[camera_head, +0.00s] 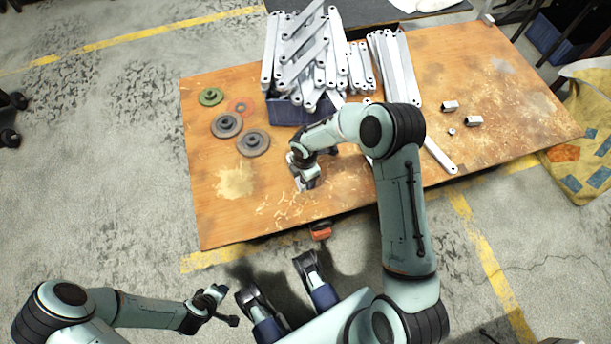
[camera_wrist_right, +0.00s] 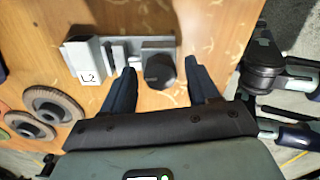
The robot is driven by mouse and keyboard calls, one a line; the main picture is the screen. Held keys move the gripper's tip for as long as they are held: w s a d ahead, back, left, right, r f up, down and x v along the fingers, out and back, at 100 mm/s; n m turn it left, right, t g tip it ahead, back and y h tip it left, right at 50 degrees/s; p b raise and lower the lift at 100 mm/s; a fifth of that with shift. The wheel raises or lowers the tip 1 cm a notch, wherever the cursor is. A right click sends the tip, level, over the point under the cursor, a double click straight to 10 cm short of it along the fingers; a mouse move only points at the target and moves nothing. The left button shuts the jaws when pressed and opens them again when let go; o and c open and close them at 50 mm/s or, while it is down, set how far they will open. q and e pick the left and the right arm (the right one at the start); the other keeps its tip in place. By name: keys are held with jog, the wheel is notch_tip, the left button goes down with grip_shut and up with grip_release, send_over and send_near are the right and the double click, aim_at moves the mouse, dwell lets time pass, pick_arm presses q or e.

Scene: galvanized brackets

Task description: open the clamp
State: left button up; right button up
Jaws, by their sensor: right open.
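The clamp (camera_wrist_right: 88,62) is a small grey metal block with an "L2" label, upright plates beside it and a dark round knob (camera_wrist_right: 159,70) at its right end. It lies on the wooden table in the right wrist view. My right gripper (camera_wrist_right: 161,68) is open, with one dark finger on each side of the knob; I cannot tell whether they touch it. In the head view my right gripper (camera_head: 304,172) is low over the table's front left part and hides most of the clamp.
A dark blue bin (camera_head: 288,111) heaped with galvanized brackets (camera_head: 318,60) stands behind the right gripper. Several discs (camera_head: 226,125) lie to the left. Small metal pieces (camera_head: 450,106) lie at right. A red-orange object (camera_head: 321,233) is at the front edge.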

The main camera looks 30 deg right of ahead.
jog(key=m+b, duration=0.1)
jog(key=m, duration=0.8)
jog(key=shift+b, duration=0.3)
jog(key=m, duration=0.9)
jog(key=shift+c, duration=0.3)
jog(key=c, duration=0.9)
